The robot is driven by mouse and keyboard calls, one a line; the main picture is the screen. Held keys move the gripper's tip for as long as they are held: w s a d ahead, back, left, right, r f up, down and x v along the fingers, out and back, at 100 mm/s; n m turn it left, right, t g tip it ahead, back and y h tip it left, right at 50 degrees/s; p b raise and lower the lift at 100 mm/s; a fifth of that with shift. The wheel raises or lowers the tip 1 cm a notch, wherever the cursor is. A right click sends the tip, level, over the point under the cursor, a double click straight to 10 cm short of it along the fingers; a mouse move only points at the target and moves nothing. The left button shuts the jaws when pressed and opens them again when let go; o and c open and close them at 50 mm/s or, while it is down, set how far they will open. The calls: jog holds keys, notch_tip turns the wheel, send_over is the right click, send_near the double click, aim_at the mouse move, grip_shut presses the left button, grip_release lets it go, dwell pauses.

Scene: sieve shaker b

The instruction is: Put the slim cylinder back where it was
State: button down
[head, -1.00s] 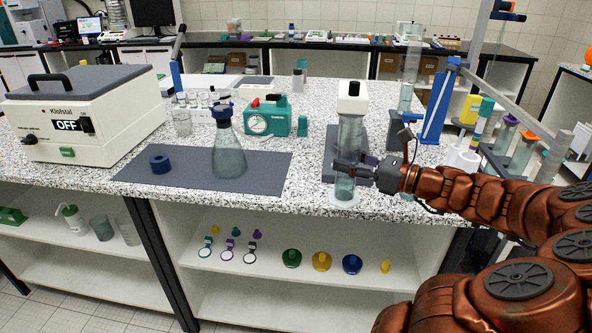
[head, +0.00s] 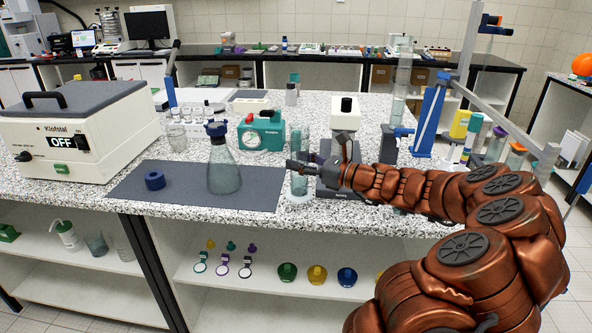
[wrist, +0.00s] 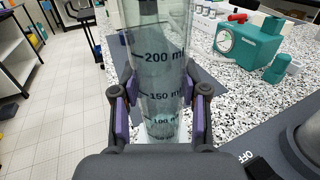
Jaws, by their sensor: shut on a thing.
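The slim cylinder is a clear measuring cylinder (head: 299,184) with dark volume marks and a pale foot. It stands upright in my gripper (head: 297,165), over the front of the counter beside the right edge of the grey mat. In the wrist view the cylinder (wrist: 160,75) passes between the two purple-padded fingers of my gripper (wrist: 160,105), which are shut on it near the 150 ml mark. Its top is cut off there. I cannot tell whether its foot touches the counter.
A conical flask (head: 223,165) with a blue cap and a blue ring (head: 155,181) are on the grey mat (head: 262,186). A teal device (head: 262,133) stands behind. A white-topped device (head: 344,110) is behind my gripper. A taller clear cylinder (head: 402,80) stands at back right.

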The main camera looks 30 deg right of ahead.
jog(key=shift+w+a, duration=0.15)
jog(key=shift+w, duration=0.5)
jog(key=shift+w+f, duration=0.15)
jog(key=shift+f, duration=0.15)
jog(key=shift+f+p, duration=0.3)
jog(key=shift+f, duration=1.25)
jog(key=shift+f, duration=0.15)
jog(key=c, duration=0.6)
grip_release()
jog(key=shift+s, duration=0.2)
jog(key=b+v, duration=0.1)
jog(key=v, duration=1)
jog(key=shift+s+d, duration=0.2)
jog(key=shift+s, duration=0.1)
